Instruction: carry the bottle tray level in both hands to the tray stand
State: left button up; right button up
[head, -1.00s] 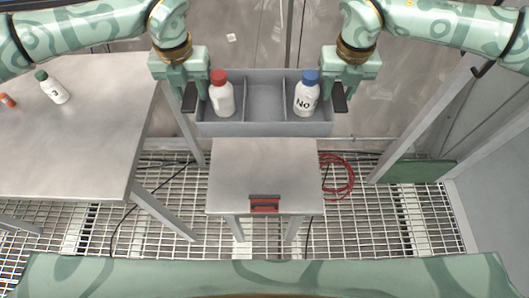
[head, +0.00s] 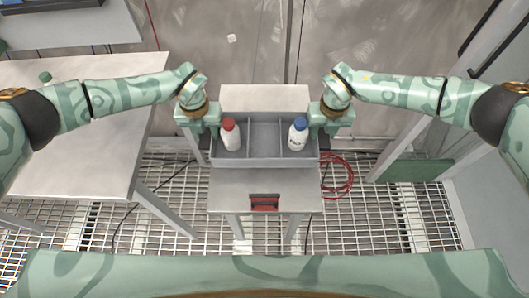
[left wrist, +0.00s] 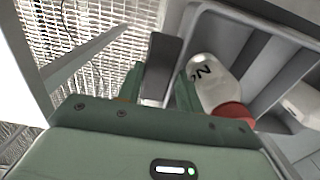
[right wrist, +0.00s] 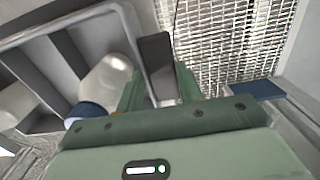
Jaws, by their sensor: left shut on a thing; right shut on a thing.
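The grey bottle tray (head: 265,161) has three compartments and looks about level over the tray stand (head: 235,190), whose pale top shows behind and in front of it. I cannot tell whether it touches the stand. A white bottle with a red cap (head: 230,137) stands in the left compartment and one with a blue cap (head: 298,137) in the right; the middle is empty. My left gripper (head: 211,133) is shut on the tray's left dark handle (left wrist: 163,65). My right gripper (head: 319,133) is shut on the right dark handle (right wrist: 157,62).
A metal table (head: 80,180) stands at the left, with a green-capped bottle (head: 45,77) partly hidden by my left arm. The stand has a red label holder (head: 265,202) in front. A red cable coil (head: 338,176) lies on the grated floor right of it.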

pick_arm(q)
jog(key=shift+f, duration=0.7)
pick_arm(e)
jog(key=shift+f, duration=0.7)
pick_arm(q)
jog(key=shift+f, duration=0.1)
pick_arm(e)
jog(key=shift+f, duration=0.1)
